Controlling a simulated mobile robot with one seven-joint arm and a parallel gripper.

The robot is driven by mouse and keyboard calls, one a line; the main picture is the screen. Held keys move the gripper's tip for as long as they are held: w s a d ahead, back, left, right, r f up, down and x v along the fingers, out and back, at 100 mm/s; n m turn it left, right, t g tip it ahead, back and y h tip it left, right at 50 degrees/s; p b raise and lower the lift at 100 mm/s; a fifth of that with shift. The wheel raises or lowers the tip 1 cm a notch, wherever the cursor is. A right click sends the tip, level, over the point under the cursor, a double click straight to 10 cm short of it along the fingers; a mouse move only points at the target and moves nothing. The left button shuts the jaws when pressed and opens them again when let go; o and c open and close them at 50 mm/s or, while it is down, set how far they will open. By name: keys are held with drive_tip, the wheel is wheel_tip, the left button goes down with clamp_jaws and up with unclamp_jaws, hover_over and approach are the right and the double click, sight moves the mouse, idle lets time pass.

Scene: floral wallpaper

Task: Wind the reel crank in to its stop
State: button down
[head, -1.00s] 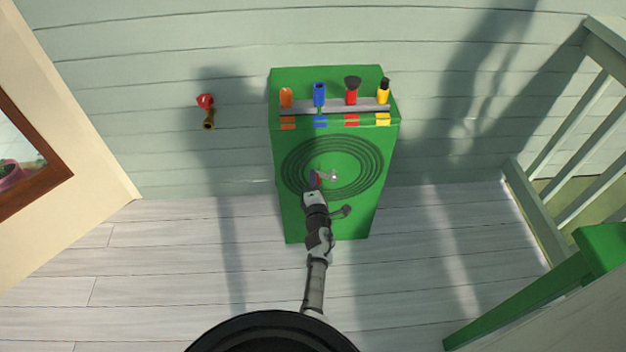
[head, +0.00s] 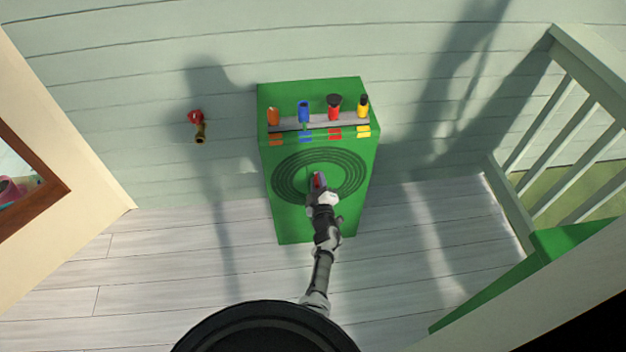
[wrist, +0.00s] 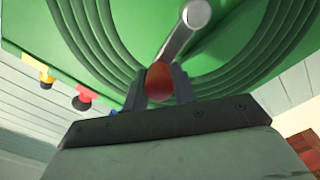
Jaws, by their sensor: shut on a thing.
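The green reel box (head: 350,215) stands on the floor against the wall, with dark concentric hose rings (head: 345,165) on its front. In the wrist view the crank is a grey metal arm (wrist: 182,30) ending in a red knob (wrist: 158,80). My gripper (wrist: 160,88) is shut on the red knob, one finger on each side of it. In the head view my gripper (head: 318,183) is in front of the middle of the rings and hides most of the crank. The crank's stop cannot be made out.
Orange (head: 273,116), blue (head: 304,110), red (head: 334,105) and yellow (head: 363,105) nozzles stand in a row on top of the box. A red-handled tap (head: 197,122) is on the wall at left. A railing (head: 565,120) stands at right. The plank floor beside the box is clear.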

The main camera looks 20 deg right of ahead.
drive_tip(key=shift+s+d+r+m+p, duration=0.1)
drive_tip(key=shift+d+m+p, duration=0.1)
drive_tip(key=shift+d+m, duration=0.25)
drive_tip(key=shift+s+d+r+m+p, duration=0.1)
drive_tip(key=shift+d+m+p, duration=0.15)
drive_tip(key=shift+m, duration=0.3)
drive_tip(key=c, duration=1.1)
unclamp_jaws()
drive_tip(key=shift+c, duration=0.2)
drive_tip(key=shift+f, duration=0.15)
drive_tip(key=v, duration=1.3)
drive_tip(key=shift+s, duration=0.35)
drive_tip(key=shift+a, duration=0.1)
